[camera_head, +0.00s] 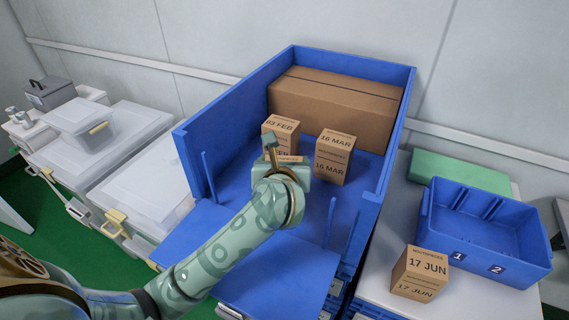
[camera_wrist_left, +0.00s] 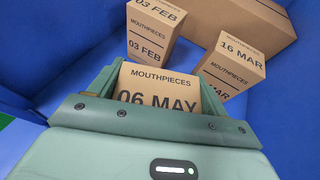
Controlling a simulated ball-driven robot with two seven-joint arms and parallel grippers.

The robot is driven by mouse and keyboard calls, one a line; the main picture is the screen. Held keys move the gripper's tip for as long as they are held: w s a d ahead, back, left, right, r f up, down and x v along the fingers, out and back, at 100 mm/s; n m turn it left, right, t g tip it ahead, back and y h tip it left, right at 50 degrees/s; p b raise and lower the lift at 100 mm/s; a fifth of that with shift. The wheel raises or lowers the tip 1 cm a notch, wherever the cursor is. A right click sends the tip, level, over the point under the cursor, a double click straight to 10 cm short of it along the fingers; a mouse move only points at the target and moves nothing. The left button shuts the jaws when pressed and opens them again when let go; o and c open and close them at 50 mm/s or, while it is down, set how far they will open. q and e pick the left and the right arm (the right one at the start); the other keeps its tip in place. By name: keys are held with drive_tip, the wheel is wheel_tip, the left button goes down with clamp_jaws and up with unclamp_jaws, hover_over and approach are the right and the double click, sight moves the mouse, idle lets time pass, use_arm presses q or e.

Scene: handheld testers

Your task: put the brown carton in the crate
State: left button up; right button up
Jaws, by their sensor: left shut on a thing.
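My left gripper (camera_head: 283,168) reaches into a blue open-fronted bay and is shut on a brown carton. In the left wrist view the held carton (camera_wrist_left: 158,78) reads "MOUTHPIECES 06 MAY" between the jaws; in the head view the gripper hides most of it. A 03 FEB carton (camera_head: 281,125) and a 16 MAR carton (camera_head: 334,157) stand upright in the bay just beyond the gripper. A 17 JUN carton (camera_head: 420,273) stands on the white surface at right. The blue crate (camera_head: 499,263), marked 1 and 2, is behind it to the right and looks empty. My right gripper is not in view.
A large brown box (camera_head: 335,107) fills the back of the bay, whose blue side walls (camera_head: 373,195) rise around the gripper. A green box (camera_head: 460,171) lies behind the crate. Clear lidded bins (camera_head: 140,185) stand at left.

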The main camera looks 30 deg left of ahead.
use_arm(q)
drive_tip(key=o, duration=1.4)
drive_tip(key=shift+f, duration=0.1)
drive_tip(key=shift+c, duration=0.2)
drive_tip(key=shift+s+r, duration=0.1)
drive_tip(key=shift+r, duration=0.2)
drive_tip(key=p+v, duration=0.3)
drive_tip(key=v, duration=0.9)
drive_tip(key=shift+f, duration=0.2)
